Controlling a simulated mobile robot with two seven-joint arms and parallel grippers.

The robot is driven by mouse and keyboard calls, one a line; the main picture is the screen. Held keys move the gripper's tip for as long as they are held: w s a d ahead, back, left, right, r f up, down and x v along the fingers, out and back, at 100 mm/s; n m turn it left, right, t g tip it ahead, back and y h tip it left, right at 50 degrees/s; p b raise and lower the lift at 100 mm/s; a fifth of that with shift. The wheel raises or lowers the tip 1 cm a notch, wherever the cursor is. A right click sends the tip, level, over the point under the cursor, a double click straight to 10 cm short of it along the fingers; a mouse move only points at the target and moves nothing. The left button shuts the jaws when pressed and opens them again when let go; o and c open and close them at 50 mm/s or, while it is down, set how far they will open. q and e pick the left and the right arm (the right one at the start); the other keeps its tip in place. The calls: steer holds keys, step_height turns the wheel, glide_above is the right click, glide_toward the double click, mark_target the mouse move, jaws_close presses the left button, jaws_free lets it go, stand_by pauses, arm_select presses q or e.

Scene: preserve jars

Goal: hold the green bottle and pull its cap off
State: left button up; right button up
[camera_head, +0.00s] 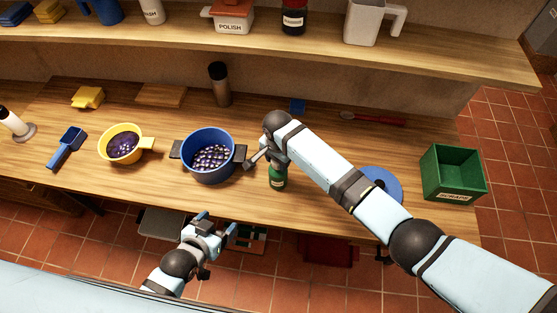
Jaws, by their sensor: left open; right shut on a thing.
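The green bottle (278,178) stands upright on the wooden counter, to the right of the blue pot. Its upper part and cap are hidden behind my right gripper and wrist. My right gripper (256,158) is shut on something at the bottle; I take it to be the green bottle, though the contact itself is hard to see. My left gripper (217,222) is open and empty, in front of the counter's front edge, below and left of the bottle.
A blue pot (184,153) and a yellow pot (144,144) hold dark fruit. A dark cylinder (220,88) stands behind. A shelf (180,38) overhangs the back.

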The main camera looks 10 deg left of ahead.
arm_select(q)
steer(key=shift+o, duration=0.9)
steer(key=w+d+m+h, duration=0.2)
steer(key=w+d, duration=0.3)
steer(key=w, duration=0.2)
steer(key=shift+f+h, duration=0.3)
steer(key=shift+f, duration=0.1)
steer(key=m+h, duration=0.1)
steer(key=m, duration=0.1)
glide_toward(271, 178)
steer(key=shift+g, duration=0.3)
steer(key=shift+r+x, duration=0.15)
steer(key=shift+x, duration=2.95)
steer(key=shift+r+x, duration=0.15)
steer(key=shift+x, duration=3)
steer(key=shift+w+d, duration=0.15)
steer(key=c, duration=1.3)
steer(key=o, duration=1.3)
steer(key=shift+r, duration=0.1)
